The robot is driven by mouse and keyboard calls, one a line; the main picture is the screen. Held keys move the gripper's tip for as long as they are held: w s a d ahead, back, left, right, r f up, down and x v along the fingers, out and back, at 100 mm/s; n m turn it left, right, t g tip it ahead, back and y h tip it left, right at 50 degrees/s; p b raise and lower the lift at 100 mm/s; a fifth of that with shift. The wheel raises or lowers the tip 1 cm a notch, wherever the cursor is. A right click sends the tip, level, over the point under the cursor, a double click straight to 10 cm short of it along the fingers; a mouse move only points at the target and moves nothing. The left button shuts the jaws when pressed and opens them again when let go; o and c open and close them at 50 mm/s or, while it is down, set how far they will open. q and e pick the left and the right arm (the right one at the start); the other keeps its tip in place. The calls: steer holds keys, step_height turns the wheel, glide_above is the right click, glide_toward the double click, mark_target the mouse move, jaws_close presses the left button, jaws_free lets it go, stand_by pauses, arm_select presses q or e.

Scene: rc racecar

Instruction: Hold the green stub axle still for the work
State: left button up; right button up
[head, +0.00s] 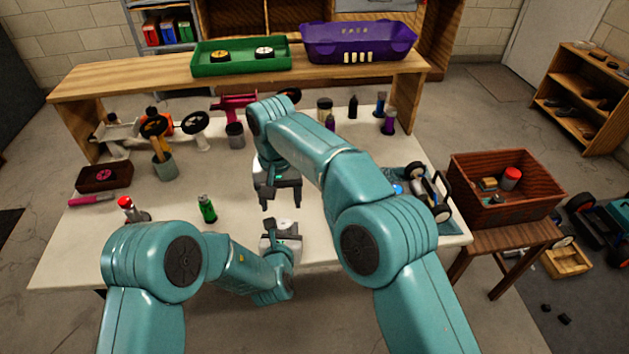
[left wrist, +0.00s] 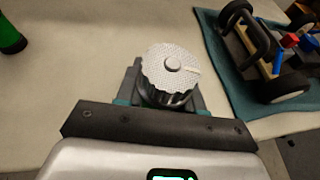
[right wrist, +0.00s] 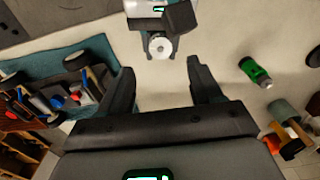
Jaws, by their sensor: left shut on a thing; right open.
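My left gripper (head: 282,232) is low over the table's front edge. In the left wrist view its jaws (left wrist: 168,98) are shut on a round piece (left wrist: 170,72) with a pale knurled top, a small central knob and a dark grooved side. The same piece shows as a pale disc with a dark centre in the right wrist view (right wrist: 160,47).
A small car (head: 428,190) rests on a teal mat at the right. A wooden crate (head: 505,215) stands beyond. A pink-handled tool (head: 92,199) lies far left.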

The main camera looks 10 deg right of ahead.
mark_target(283, 224)
step_height(283, 224, down, 8)
steer(key=shift+s+a+r, duration=0.1)
steer(key=m, duration=0.2)
steer(key=shift+m, duration=0.4)
steer(key=shift+a+m, duration=0.1)
steer(key=shift+m, duration=0.8)
steer(key=n, duration=0.4)
step_height(283, 224, up, 12)
steer(key=w+d+f+m+y, duration=0.1)
steer(key=d+m, duration=0.3)
steer(key=d, duration=0.4)
steer(key=shift+w+f+m+g, duration=0.25)
steer(key=shift+f+m+g, duration=0.05)
steer(key=shift+g, duration=0.1)
steer(key=shift+a, duration=0.1)
